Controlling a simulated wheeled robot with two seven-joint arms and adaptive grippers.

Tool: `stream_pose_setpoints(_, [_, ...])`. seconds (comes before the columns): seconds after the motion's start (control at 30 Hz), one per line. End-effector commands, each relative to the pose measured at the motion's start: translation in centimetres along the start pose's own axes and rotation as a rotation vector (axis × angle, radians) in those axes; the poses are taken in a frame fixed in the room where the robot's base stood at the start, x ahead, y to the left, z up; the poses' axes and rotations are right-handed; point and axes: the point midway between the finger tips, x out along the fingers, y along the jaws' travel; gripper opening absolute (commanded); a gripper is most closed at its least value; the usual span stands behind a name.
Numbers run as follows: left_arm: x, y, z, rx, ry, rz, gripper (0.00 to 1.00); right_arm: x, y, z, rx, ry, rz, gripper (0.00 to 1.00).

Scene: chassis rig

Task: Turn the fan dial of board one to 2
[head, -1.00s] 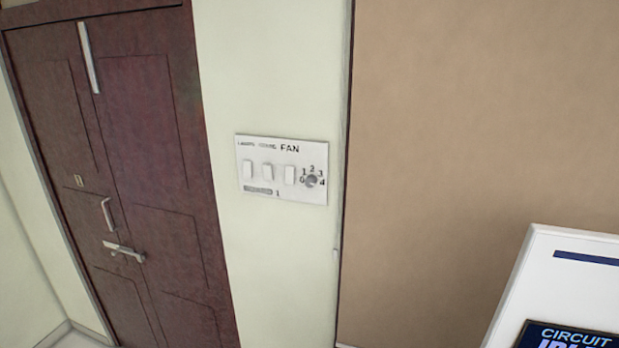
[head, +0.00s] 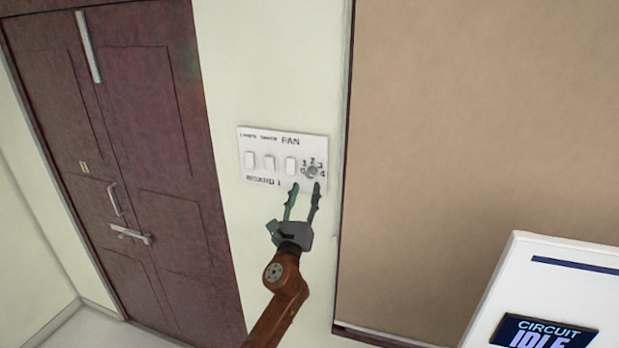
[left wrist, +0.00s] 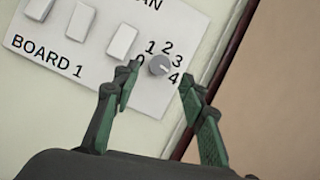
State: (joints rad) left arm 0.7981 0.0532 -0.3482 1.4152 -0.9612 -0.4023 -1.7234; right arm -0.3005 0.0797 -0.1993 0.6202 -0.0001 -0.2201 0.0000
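Board one (head: 268,178) is a white wall panel labelled BOARD 1 with switches and a fan dial. The grey round fan dial (head: 311,171) has the numbers 0 to 4 around it. In the left wrist view the dial (left wrist: 159,65) shows between the fingertips; which number it points at is hard to tell. My left gripper (head: 305,186) is open just below the dial in the head view. In the left wrist view its fingers (left wrist: 158,80) stand apart on either side of the dial, and no contact shows. My right gripper is not in view.
White switches (head: 270,162) sit in a row left of the dial. A dark red double door (head: 140,150) is on the left. A brown panel (head: 470,120) fills the right. A white unit with a CIRCUIT IDLE screen (head: 543,332) stands at lower right.

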Motion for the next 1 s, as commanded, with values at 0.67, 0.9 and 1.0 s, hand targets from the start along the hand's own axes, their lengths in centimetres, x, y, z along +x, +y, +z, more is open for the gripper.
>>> stream_pose_setpoints(0.67, [5.3, 0.0, -0.1, -0.003, 0.001, 0.000, 0.39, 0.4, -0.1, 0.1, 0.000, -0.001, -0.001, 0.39])
stream_pose_setpoints(0.9, [5.3, 0.0, -0.1, -0.003, 0.001, 0.000, 0.28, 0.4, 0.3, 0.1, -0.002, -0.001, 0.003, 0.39])
stream_pose_setpoints(1.0, [5.3, 0.0, -0.1, -0.003, 0.001, 0.000, 0.21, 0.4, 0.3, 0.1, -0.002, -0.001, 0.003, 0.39])
